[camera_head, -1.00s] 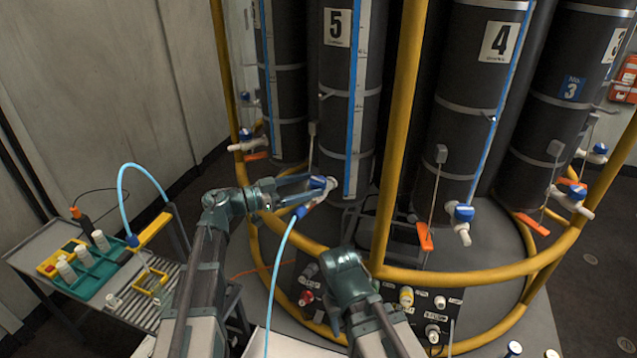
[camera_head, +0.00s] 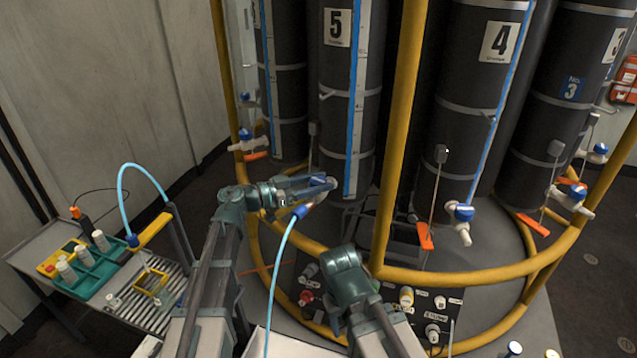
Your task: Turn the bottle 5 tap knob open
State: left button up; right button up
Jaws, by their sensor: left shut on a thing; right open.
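Bottle 5 (camera_head: 335,75) is a tall dark cylinder with a white number label and a blue-edged level strip. Its tap (camera_head: 324,194) is low on the front, with a pale spout and a blue hose (camera_head: 280,258) hanging from the blue fitting below. My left gripper (camera_head: 318,184) reaches in from the left and is shut on the tap's blue knob, which its fingers mostly cover. The knob's exact angle is hard to tell. My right gripper (camera_head: 342,262) is lower, in front of the frame and apart from the tap. It is open, its fingertips hard to see.
Yellow rails (camera_head: 400,130) ring the bottles, one upright just right of bottle 5. Bottle 4 (camera_head: 470,110) has its own blue-knobbed tap (camera_head: 461,212). A panel with labelled caps lies beside my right gripper. A grey cart (camera_head: 40,258) with a teal rack stands at left.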

pick_arm(q)
grip_shut()
jog(key=shift+s+n+t, duration=0.15)
jog(key=shift+n+t, duration=0.15)
jog(key=shift+t, duration=0.1)
jog(key=n+t+y, duration=0.1)
jog(key=t, duration=0.1)
jog(key=shift+s+n+t+y, duration=0.15)
jog(key=shift+n+t+y, duration=0.15)
jog(key=shift+n+y, duration=0.1)
jog(key=n+t+y, duration=0.5)
jog(key=y, duration=0.1)
jog(key=shift+d, duration=0.1)
jog(key=shift+w+n+t+y, duration=0.15)
jog(key=shift+n+t+y, duration=0.45)
jog(key=shift+n+y, duration=0.7)
jog(key=shift+w+n+t+y, duration=0.15)
jog(key=shift+n+t+y, duration=0.55)
jog(key=shift+y, duration=1)
jog(key=shift+n+y, duration=0.3)
